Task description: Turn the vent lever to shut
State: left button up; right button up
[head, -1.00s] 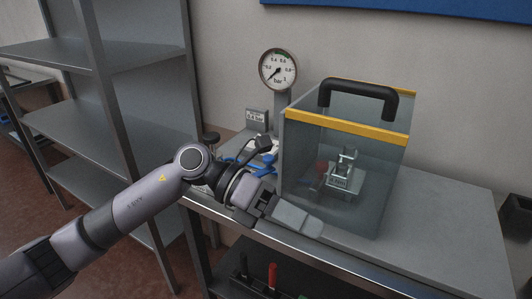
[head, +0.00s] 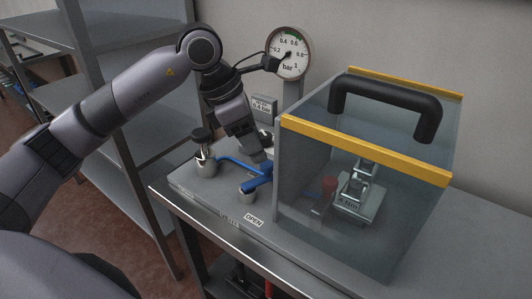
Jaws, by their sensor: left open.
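The blue vent lever (head: 260,179) sits on a small silver valve body (head: 247,195) on a grey base plate, left of the clear box. An OPEN label (head: 254,220) lies in front of it. A second label beside it is too small to read. My left gripper (head: 257,155) points down just above and behind the lever. It is open, with nothing seen between its fingers, and its tips are partly hard to make out. I cannot tell whether it touches the lever. My right gripper is out of view.
A clear box (head: 310,236) with yellow edges and a black handle (head: 388,100) stands close to the right of the lever. A black-knobbed valve (head: 204,152) is on the left. A round pressure gauge (head: 292,66) stands behind. Shelving (head: 125,75) is at the left.

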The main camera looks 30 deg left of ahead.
aim_at(266, 164)
pick_arm(q)
jog(key=x, duration=0.4)
jog(key=shift+d+f, duration=0.1)
jog(key=shift+f, duration=0.15)
jog(key=shift+w+f, duration=0.1)
jog(key=shift+f, duration=0.15)
jog(key=c, duration=1)
jog(key=shift+w+a+f+n+t+b, duration=0.15)
jog(key=shift+n+b, duration=0.1)
jog(key=shift+n, duration=0.25)
jog(key=shift+a+r+n+t+b, duration=0.15)
jog(key=shift+n+b, duration=0.1)
jog(key=shift+n, duration=0.25)
jog(key=shift+c, duration=0.2)
jog(key=shift+a+n+t+y+b, duration=0.2)
jog(key=shift+n+y+b, duration=0.1)
jog(key=shift+n, duration=0.3)
jog(key=shift+a+n+t+y+b, duration=0.1)
jog(key=shift+a+n+y+b, duration=0.15)
jog(key=shift+n, duration=0.35)
jog(key=shift+r, duration=0.1)
jog(key=o, duration=1)
jog(key=shift+o, duration=0.2)
